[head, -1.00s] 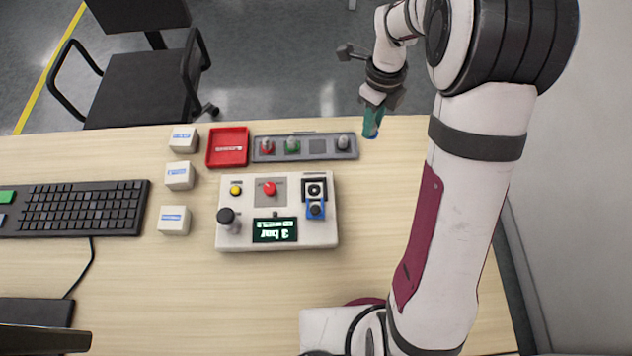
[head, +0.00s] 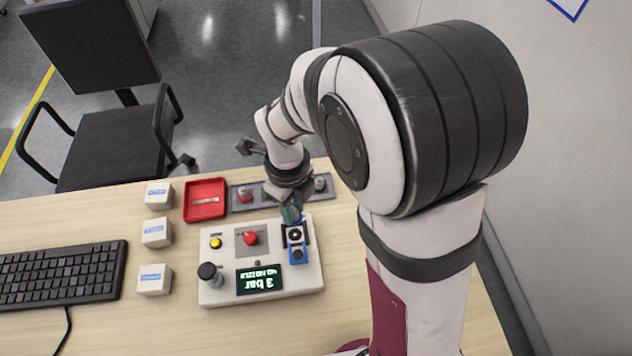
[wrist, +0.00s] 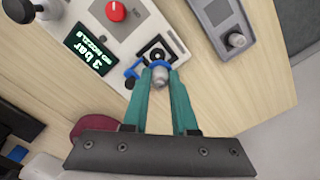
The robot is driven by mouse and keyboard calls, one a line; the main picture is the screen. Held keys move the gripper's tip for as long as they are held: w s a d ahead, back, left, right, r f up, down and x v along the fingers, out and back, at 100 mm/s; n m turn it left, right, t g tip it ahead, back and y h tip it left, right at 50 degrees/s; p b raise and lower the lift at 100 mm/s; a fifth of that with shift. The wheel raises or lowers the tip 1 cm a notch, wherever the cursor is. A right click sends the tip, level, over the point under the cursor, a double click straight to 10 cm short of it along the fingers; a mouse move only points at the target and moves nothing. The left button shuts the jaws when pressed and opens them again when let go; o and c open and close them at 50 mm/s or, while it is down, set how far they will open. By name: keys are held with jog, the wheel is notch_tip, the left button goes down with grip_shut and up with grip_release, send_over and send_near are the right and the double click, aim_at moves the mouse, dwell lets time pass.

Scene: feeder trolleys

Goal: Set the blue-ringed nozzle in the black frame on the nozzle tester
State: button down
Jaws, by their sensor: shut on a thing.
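My gripper (head: 291,214) is shut on the blue-ringed nozzle (wrist: 158,72), seen in the wrist view as a grey body with a blue ring between the teal fingers. In the head view the fingers hide most of it. The nozzle tester (head: 222,292) is a white box with a red button, a yellow button, a black knob and a screen reading 3 bar, NO NOZZLE. Its black frame (head: 307,236) is at the right end, above a blue part; it also shows in the wrist view (wrist: 157,48). The nozzle is close beside the frame; I cannot tell whether they touch.
Behind the tester lie a red tray (head: 205,212) and a grey nozzle rack (head: 235,206), partly hidden by my gripper. Several white boxes (head: 156,233) stand to the left, then a keyboard (head: 62,274). Bare table lies right of the tester.

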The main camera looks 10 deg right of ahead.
aim_at(295, 234)
jog(key=shift+s+a+f, duration=0.15)
jog(key=shift+s+f, duration=0.1)
jog(key=shift+f, duration=2.8)
jog(key=shift+f, duration=0.35)
jog(key=c, duration=0.6)
grip_release()
jog(key=shift+r, duration=0.1)
notch_tip(295, 234, up, 16)
jog(key=shift+f, duration=0.2)
